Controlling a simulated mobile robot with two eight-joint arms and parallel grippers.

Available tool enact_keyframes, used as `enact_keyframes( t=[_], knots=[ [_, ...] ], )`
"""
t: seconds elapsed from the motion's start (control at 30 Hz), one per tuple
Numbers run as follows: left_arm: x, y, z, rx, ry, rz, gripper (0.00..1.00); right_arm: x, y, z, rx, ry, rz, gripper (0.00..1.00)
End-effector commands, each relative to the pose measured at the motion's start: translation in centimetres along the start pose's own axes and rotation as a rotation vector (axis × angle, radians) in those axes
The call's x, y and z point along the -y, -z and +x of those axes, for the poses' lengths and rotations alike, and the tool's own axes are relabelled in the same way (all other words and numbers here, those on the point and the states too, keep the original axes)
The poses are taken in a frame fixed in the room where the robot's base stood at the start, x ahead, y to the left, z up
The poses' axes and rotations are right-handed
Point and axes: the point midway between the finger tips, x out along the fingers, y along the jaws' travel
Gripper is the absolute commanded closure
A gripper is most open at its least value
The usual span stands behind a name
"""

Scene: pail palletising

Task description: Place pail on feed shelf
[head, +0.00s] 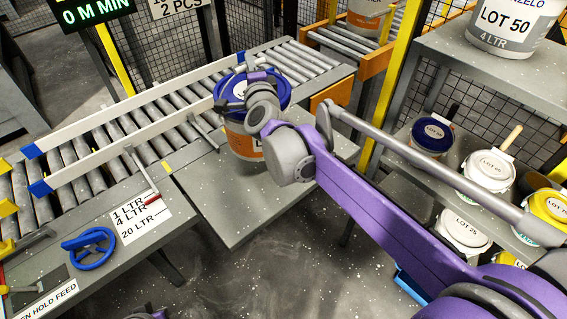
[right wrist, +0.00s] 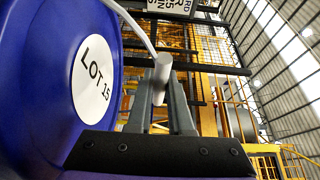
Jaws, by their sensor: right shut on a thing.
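A pail (head: 242,143) with a blue lid and a white and orange body is at the grey feed shelf (head: 225,208) beside the roller conveyor. It looks upright in the head view; whether its base touches the shelf I cannot tell. My right gripper (right wrist: 161,78) is shut on the pail's wire handle at its pale grip. The blue lid (right wrist: 45,60) with a LOT 15 label fills the left of the right wrist view. In the head view my right wrist hides part of the lid and the fingertips.
The roller conveyor (head: 130,122) with white side rails runs behind the shelf. A blue handwheel (head: 90,247) is at left. A rack at right holds several pails, including a white one (head: 488,170). A yellow post (head: 390,85) stands between shelf and rack. The shelf's front is clear.

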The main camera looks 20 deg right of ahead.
Motion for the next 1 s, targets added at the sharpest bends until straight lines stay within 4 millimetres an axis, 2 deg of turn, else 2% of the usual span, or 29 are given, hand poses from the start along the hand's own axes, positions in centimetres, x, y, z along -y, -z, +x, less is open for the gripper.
enact_keyframes(
  t=[0.37,0.7,0.87,1.0],
  knots=[
    [0.0,-0.1,0.1,0.000,0.000,0.000,1.00,-0.4,-0.4,-0.3,0.007,0.002,0.000,1.00],
    [0.0,-0.4,0.7,0.003,0.000,0.000,1.00,-5.4,-0.4,-0.2,0.007,0.002,-0.001,1.00],
    [0.0,-0.5,0.8,0.003,0.000,0.000,1.00,-6.3,-0.4,-0.2,0.007,0.002,-0.001,1.00],
    [0.0,-0.6,1.0,0.004,0.000,0.000,1.00,-7.9,-0.4,-0.2,0.007,0.002,-0.001,1.00]
  ],
)
